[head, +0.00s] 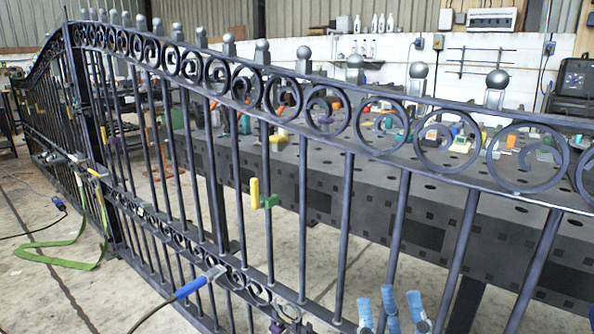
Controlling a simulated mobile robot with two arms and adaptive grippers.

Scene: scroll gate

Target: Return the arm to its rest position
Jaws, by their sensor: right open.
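My right gripper (389,302) shows at the bottom edge, right of the picture's middle. Its light blue fingers point up and stand apart, open, with nothing seen between them. They are in front of the lower part of the dark metal gate (347,205); whether they touch its bars I cannot tell. The rest of my right arm is below the picture. My left gripper is not in view.
The scrolled gate spans the view. A blue-handled tool (200,284) with a cable is at its lower rail. A yellow-and-green clamp (262,197) is on its bars. A green strap (62,255) lies left. Behind stands a dark perforated table (400,199) with small coloured items.

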